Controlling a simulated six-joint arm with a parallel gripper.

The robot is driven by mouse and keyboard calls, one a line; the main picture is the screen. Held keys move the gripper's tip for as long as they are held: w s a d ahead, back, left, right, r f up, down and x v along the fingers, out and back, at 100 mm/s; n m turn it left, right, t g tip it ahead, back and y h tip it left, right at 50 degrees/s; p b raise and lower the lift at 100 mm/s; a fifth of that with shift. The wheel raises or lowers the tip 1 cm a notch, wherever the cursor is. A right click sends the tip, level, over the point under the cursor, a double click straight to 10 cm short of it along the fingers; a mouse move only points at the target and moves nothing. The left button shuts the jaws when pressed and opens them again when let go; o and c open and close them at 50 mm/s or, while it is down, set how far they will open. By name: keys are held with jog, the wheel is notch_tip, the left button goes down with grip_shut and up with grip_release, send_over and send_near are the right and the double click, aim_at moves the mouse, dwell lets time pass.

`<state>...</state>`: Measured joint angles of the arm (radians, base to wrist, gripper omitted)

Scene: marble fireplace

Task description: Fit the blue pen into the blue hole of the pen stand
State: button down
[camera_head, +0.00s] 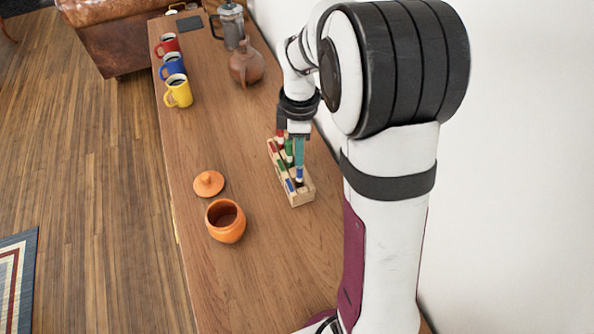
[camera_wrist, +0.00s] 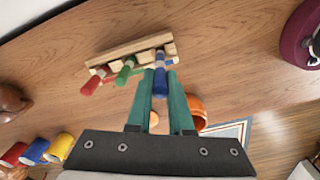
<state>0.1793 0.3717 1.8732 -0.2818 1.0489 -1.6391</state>
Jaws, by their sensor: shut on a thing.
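The pale wooden pen stand (camera_head: 303,198) sits on the table below my gripper (camera_head: 299,162); it also shows at the top of the wrist view (camera_wrist: 128,46). My gripper's teal fingers (camera_wrist: 161,73) are shut on the blue pen (camera_wrist: 160,84), which lies between them. The blue pen's lower end meets the stand's end in the wrist view; I cannot tell how deep it sits in the hole. The red pen (camera_wrist: 92,86) and the green pen (camera_wrist: 123,76) stand in the stand beside it. The blue hole itself is hidden by the pen.
An orange pot (camera_head: 226,232) and its lid (camera_head: 208,184) are left of the stand. Red (camera_head: 167,44), blue (camera_head: 173,68) and yellow (camera_head: 179,93) mugs, a brown jug (camera_head: 246,66) and a French press (camera_head: 232,25) stand farther back. A white wall is close on the right.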

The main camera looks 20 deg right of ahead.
aim_at(298, 180)
notch_tip(298, 180, down, 5)
jog(key=shift+f, duration=0.2)
jog(key=shift+f, duration=0.1)
jog(key=c, duration=0.8)
grip_release()
